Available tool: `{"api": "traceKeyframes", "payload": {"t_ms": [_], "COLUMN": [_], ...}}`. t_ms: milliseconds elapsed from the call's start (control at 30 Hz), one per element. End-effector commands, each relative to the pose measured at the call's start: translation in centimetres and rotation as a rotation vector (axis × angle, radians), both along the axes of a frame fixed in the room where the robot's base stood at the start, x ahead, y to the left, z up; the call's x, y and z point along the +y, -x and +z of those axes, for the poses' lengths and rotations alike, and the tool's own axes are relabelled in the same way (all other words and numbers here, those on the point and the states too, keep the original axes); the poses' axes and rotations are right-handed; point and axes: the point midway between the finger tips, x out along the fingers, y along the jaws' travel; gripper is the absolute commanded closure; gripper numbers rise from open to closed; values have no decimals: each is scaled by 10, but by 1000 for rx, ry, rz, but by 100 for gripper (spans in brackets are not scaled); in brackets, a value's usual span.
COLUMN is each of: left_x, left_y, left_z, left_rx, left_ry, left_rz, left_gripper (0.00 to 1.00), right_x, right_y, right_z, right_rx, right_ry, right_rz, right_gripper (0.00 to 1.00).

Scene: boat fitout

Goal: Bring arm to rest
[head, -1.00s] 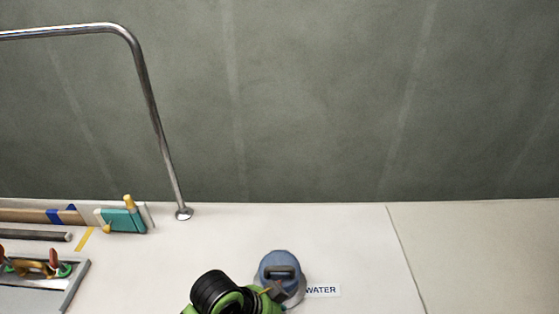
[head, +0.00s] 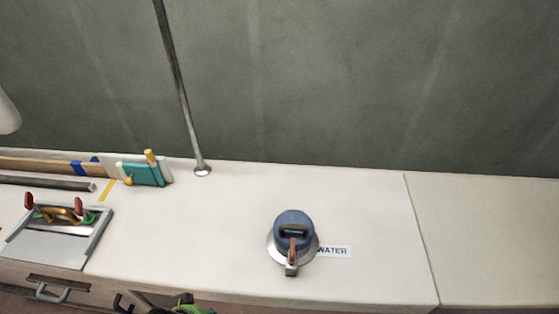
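No gripper can be made out in the head view. A smooth white rounded shape (head: 6,115) at the left edge looks like part of my own left arm; its gripper is outside the picture. A green and black piece (head: 190,308) is cut off by the bottom edge, below the counter's front. I cannot tell whether it is part of my arm or a separate thing. A blue cap (head: 293,225) with a dark grip sits on a round metal flange on the counter, and a red-handled lever (head: 292,251) points toward the front. Nothing touches the cap.
The white counter (head: 370,230) is clear around the cap and the WATER label (head: 334,251). A metal pole (head: 182,95) stands behind. At left are a teal block (head: 143,174), a grey bar (head: 45,184) and a grey tray (head: 45,250) with clamps. Drawer handles (head: 52,292) show in front.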

Motion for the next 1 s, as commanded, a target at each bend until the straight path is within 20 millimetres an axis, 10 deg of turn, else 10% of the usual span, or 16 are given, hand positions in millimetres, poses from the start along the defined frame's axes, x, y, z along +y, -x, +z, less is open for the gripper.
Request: {"api": "traceKeyframes", "payload": {"t_ms": [367,700,1000], "left_x": [0,13,27], "left_y": [17,105,179], "left_z": [-133,-265,-308], "left_rx": [70,148,186], "left_ry": [-4,-13,-20], "left_rz": [-14,-31,-42], "left_gripper": [56,56,56], "right_x": [0,0,0], "right_y": [0,0,0], "right_z": [0,0,0], "right_rx": [0,0,0], "right_ry": [0,0,1], "right_rz": [0,0,0], "right_gripper": [60,60,60]}}
